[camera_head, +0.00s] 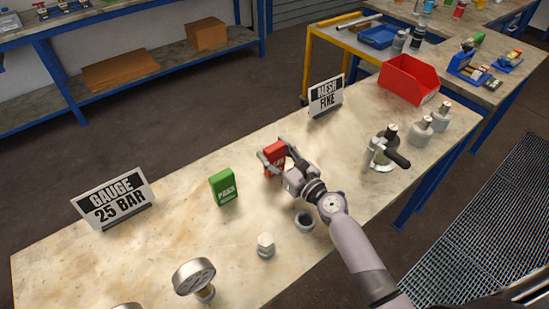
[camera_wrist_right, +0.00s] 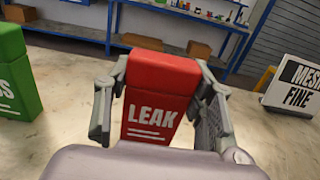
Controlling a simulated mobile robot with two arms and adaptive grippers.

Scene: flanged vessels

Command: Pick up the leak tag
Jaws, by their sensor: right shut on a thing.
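The red leak tag (camera_head: 275,153) is near the middle of the table in the head view. In the right wrist view the tag (camera_wrist_right: 156,95) faces me with the word LEAK on it, and it is upright. My right gripper (camera_head: 272,158) is shut on it, with one finger at each side in the wrist view. Whether the tag's base touches the table is hidden. A green PASS tag (camera_head: 223,187) stands to the left and also shows at the left edge of the wrist view (camera_wrist_right: 17,75). My left gripper is not in view.
The table (camera_head: 150,235) holds a GAUGE 25 BAR sign (camera_head: 114,199), a MESH FINE sign (camera_head: 326,97), a red bin (camera_head: 408,79) and a pressure gauge (camera_head: 194,277). A valve (camera_head: 383,150) stands to the right.

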